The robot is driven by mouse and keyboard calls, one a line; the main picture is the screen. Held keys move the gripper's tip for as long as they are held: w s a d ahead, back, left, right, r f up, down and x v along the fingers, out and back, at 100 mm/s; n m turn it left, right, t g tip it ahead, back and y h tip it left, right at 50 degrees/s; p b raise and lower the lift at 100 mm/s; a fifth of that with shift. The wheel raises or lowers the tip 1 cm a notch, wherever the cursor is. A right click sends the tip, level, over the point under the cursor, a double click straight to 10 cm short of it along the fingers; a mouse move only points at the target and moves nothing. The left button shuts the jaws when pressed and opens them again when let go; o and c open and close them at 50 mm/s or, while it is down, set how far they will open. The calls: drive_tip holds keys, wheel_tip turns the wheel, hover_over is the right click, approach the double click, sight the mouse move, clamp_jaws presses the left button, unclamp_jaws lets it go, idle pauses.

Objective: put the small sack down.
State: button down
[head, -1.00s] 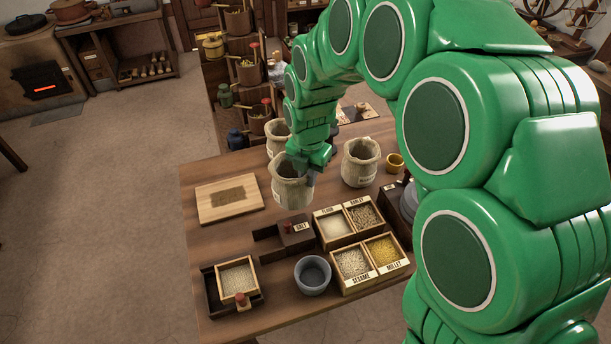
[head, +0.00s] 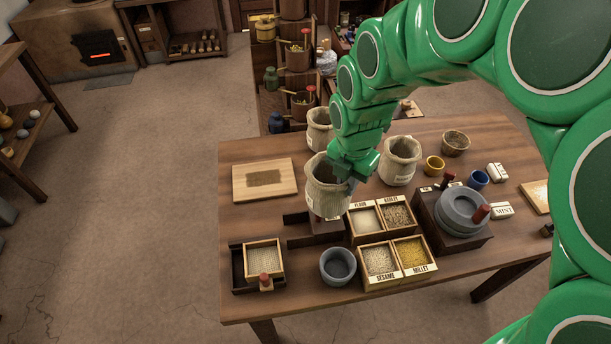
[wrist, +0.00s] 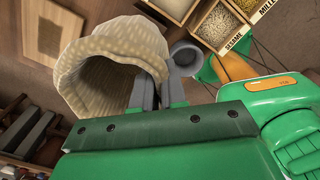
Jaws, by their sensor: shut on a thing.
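The small sack (head: 325,192), pale cloth with an open rolled top, is in my gripper (head: 345,181). In the head view it is upright, and its lower end overlaps the dark wooden salt box (head: 328,230) on the table. Whether its base touches anything is hidden. In the wrist view, the sack's open mouth (wrist: 120,62) shows at the left, and my gripper's grey fingers (wrist: 157,92) are shut on its rim. The other two sacks stand behind it, one at the back (head: 319,128) and one to the right (head: 400,162).
The wooden table (head: 240,220) holds a pale board (head: 265,181) at left, labelled grain boxes (head: 380,262) in front, a grey bowl (head: 338,266), a tray with a sieve (head: 262,258) and a quern (head: 461,210) at right. Bare wood shows between the board and the tray.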

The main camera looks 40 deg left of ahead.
drive_tip(key=s+a+r, duration=0.1)
drive_tip(key=s+a, duration=0.1)
drive_tip(key=a, duration=0.5)
drive_tip(key=s+a+r, duration=0.1)
drive_tip(key=s+a, duration=0.1)
drive_tip(key=a, duration=0.5)
drive_tip(key=w+a+f, duration=0.8)
drive_tip(key=a+f, duration=0.3)
drive_tip(key=f, duration=0.2)
drive_tip(key=shift+a+f, duration=0.15)
drive_tip(key=shift+a, duration=0.25)
drive_tip(key=shift+f, duration=0.15)
drive_tip(key=c, duration=1.2)
unclamp_jaws()
